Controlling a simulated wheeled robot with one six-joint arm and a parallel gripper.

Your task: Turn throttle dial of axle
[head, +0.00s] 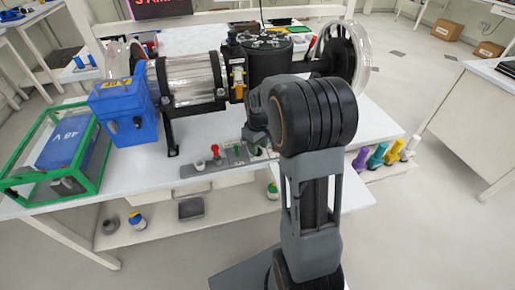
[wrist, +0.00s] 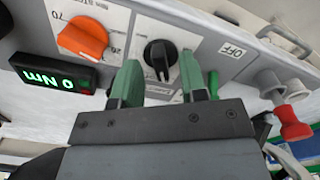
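A black dial (wrist: 160,54) with a pale pointer line sits on the grey control panel (wrist: 205,22), in front of my gripper in the wrist view. My gripper (wrist: 161,80) is open, its two green fingers left and right of this dial with gaps between. An orange knob (wrist: 83,38) with a number scale showing 70 sits to the left. I cannot read which one is named throttle. In the head view the control panel (head: 222,160) lies along the table's front edge, with my gripper mostly hidden behind my arm. The axle rig (head: 190,82) with its wheel (head: 345,50) stands behind.
A green-lit display (wrist: 54,74) reads 0 Nm. An OFF label (wrist: 232,50) and a red-tipped plunger (wrist: 292,122) lie right of the dial. A blue box (head: 124,108) and a green-framed battery case (head: 60,155) stand at the left.

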